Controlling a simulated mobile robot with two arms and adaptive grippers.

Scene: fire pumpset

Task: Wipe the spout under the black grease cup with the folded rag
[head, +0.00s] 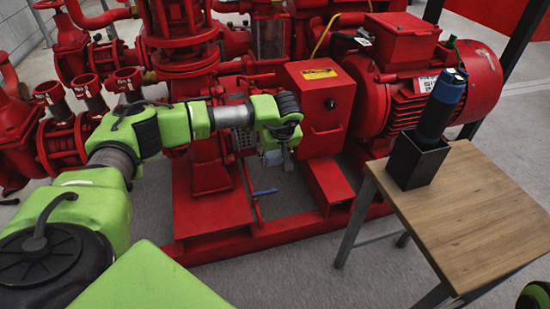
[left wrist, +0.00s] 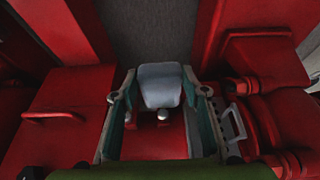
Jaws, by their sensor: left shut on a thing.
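My left gripper (head: 282,153) hangs in front of the red pump frame, just left of the red control box (head: 318,110). It is shut on a pale grey folded rag (left wrist: 160,84), which sits between its two fingers in the left wrist view. In the head view only a small pale part of the rag (head: 272,158) shows beside the gripper. Below the rag in the wrist view are small pale round knobs (left wrist: 163,115); I cannot tell what they belong to. I cannot make out the black grease cup or its spout for sure.
A wooden table (head: 480,210) stands at the right, with a black open holder (head: 415,162) and a dark blue cylinder (head: 440,105) in it. A red motor (head: 425,80) is behind. Red pipes and flanges (head: 62,150) crowd the left. Grey floor shows in front.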

